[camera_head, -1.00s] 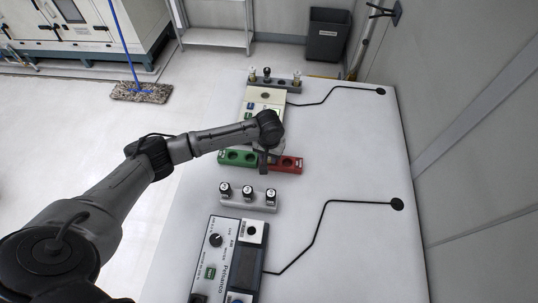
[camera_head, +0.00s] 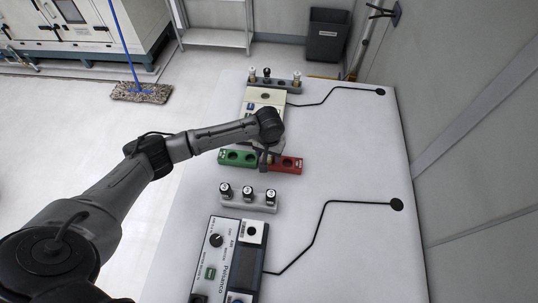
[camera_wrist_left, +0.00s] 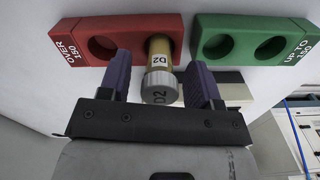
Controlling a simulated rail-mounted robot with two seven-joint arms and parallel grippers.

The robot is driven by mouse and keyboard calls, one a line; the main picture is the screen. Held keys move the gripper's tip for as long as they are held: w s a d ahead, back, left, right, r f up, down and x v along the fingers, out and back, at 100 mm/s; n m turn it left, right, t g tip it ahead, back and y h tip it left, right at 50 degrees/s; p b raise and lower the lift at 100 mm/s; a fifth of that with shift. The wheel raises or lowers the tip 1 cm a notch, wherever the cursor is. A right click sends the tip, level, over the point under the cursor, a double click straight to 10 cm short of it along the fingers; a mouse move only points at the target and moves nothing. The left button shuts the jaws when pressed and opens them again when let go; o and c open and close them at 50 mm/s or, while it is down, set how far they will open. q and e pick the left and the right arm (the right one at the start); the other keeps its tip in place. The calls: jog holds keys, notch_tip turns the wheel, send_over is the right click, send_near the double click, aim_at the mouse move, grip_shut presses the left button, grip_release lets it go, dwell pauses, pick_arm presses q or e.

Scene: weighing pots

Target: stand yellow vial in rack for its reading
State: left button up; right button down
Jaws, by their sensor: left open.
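The yellow vial (camera_wrist_left: 160,50), labelled D2 with a pale grey cap (camera_wrist_left: 160,88), stands in the hole of the red rack (camera_wrist_left: 108,40) nearest the green rack (camera_wrist_left: 254,38) in the left wrist view. The red rack is marked OVER 150, and its other hole looks empty. My left gripper (camera_wrist_left: 161,70) is open, with one purple finger on each side of the vial; I cannot tell whether either touches it. My right gripper is not in view.
The green rack (camera_head: 237,158), marked UP TO 150, has empty holes. A pale rack with several dark-capped vials (camera_head: 248,199) and a Polsinco meter (camera_head: 229,258) stand nearer. A beige device (camera_head: 263,100) stands behind. The table's right side (camera_head: 350,150) holds only cables.

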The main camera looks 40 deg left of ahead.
pick_arm(q)
notch_tip(320, 180, up, 10)
jog(key=shift+r+p, duration=0.15)
jog(key=shift+p, duration=0.7)
jog(key=shift+r, duration=0.2)
